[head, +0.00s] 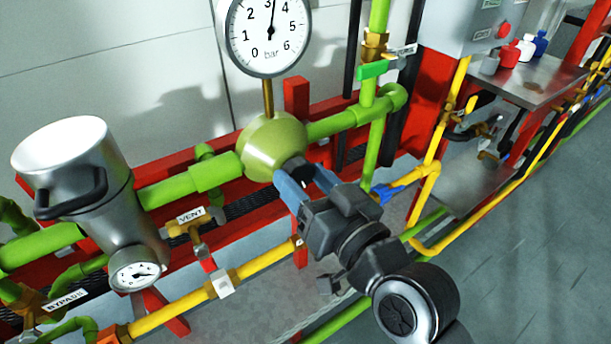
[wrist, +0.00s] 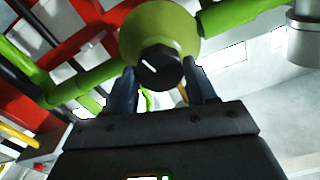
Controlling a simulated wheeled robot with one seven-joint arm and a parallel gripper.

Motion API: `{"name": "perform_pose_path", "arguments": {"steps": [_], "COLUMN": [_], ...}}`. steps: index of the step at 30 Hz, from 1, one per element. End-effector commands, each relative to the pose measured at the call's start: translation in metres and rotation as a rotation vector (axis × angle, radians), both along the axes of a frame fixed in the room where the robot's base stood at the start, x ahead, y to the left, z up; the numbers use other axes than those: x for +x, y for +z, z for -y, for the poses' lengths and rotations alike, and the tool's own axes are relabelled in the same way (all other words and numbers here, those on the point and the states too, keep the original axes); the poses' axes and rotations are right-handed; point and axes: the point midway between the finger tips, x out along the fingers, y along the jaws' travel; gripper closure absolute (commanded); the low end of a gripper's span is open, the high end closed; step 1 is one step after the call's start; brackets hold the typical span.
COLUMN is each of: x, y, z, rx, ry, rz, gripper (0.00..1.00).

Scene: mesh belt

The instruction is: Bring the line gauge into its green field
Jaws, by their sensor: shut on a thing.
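The line gauge (head: 269,38) is a round white dial marked 0 to 6 bar, cut off by the top edge of the head view. Its black needle points up, close to the 3. No green field shows on the visible part of the dial. Below it, on a brass stem, sits a round green regulator body (head: 268,145) with a black knob (wrist: 160,68) bearing a white line mark. My gripper (head: 307,179) is shut on this knob, its blue-grey fingers on either side. In the head view the fingers partly hide the knob.
A steel pot-like vessel (head: 75,165) with a small gauge (head: 135,276) stands at left. A VENT valve (head: 190,222) and yellow pipe (head: 185,312) run below. A green-handled valve (head: 374,70) and grey box (head: 478,22) are at right. Open floor (head: 530,250) lies at lower right.

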Motion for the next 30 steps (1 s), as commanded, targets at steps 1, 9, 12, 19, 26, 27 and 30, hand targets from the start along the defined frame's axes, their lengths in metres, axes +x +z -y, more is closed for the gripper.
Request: {"name": "perform_pose_path", "arguments": {"steps": [1, 9, 12, 19, 26, 27, 30], "x": [0.0001, 0.0000, 0.0000, 0.0000, 0.0000, 0.0001, 0.0001], "y": [0.0006, -0.0003, -0.0005, -0.0006, -0.0005, -0.0004, -0.0003], "z": [0.0005, 0.0004, 0.0003, 0.0004, 0.0004, 0.0003, 0.0003], "rx": [0.016, 0.063, 0.066, 0.066, 0.065, 0.065, 0.065], "ry": [-0.001, 0.000, 0.000, 0.000, 0.000, 0.000, 0.000], "rz": [-0.011, -0.044, -0.046, -0.046, -0.045, -0.045, -0.044], "gripper": [0.75, 0.75, 0.75, 0.75, 0.26, 0.22, 0.19]}}
